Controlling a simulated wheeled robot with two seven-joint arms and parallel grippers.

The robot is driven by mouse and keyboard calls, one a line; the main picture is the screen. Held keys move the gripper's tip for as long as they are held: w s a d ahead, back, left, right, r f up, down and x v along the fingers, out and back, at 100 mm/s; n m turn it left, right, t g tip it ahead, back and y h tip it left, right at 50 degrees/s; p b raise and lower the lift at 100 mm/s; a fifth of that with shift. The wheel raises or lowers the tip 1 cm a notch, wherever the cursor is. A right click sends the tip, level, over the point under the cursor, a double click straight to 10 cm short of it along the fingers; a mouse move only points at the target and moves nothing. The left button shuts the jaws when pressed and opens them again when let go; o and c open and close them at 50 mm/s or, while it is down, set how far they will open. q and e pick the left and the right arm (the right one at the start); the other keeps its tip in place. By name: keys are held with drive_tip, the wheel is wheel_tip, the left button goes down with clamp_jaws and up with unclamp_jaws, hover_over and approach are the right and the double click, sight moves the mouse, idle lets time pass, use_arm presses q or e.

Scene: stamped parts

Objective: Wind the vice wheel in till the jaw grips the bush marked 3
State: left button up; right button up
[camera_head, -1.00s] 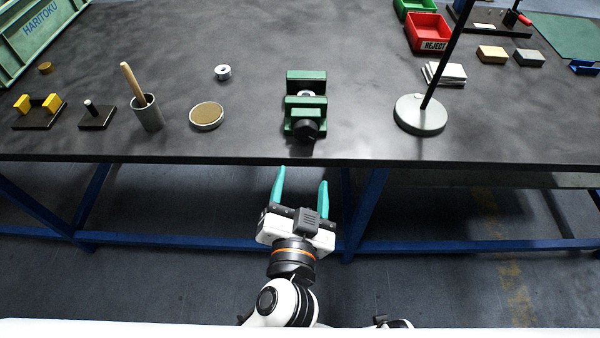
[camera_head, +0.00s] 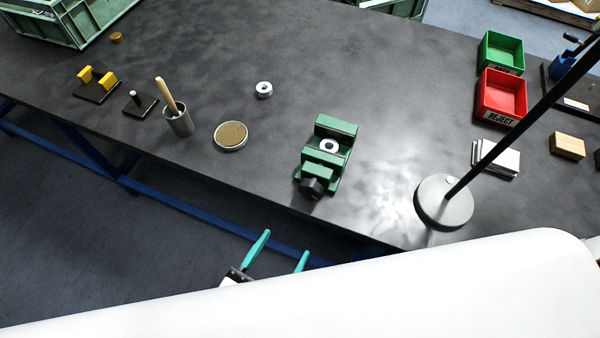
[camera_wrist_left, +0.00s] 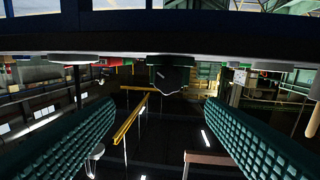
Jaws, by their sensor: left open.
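The green vice (camera_head: 328,152) stands near the front edge of the dark bench. A silver ring-shaped bush (camera_head: 330,146) sits between its jaws; whether both jaws touch it and what mark it bears are too small to tell. The black vice wheel (camera_head: 313,188) faces the front edge. It also shows as a dark knob in the left wrist view (camera_wrist_left: 169,79), ahead of the fingers. My left gripper (camera_head: 283,249) is open and empty, in front of the bench edge, apart from the wheel. Its teal fingers (camera_wrist_left: 160,135) show at both sides. My right gripper is not in view.
A second silver bush (camera_head: 264,89) lies loose on the bench. A round tan-topped dish (camera_head: 230,136), a grey cup with a wooden stick (camera_head: 178,121) and yellow blocks (camera_head: 97,79) stand left. A lamp base (camera_head: 444,202) stands right, near a red REJECT bin (camera_head: 502,96).

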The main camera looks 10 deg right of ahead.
sight(308, 192)
use_arm(q)
drive_tip(key=shift+n+y, duration=0.4)
drive_tip(key=shift+n, duration=0.5)
drive_tip(key=p+x, duration=0.1)
drive_tip(key=x, duration=0.5)
drive_tip(key=p+x, duration=0.1)
drive_tip(key=x, duration=0.3)
drive_tip(key=shift+w+a+r+p, duration=0.1)
drive_tip(key=shift+w+a+p, duration=0.25)
drive_tip(key=shift+w+d, duration=0.5)
drive_tip(key=shift+w, duration=0.05)
drive_tip(key=shift+c, duration=0.3)
drive_tip(key=c, duration=0.9)
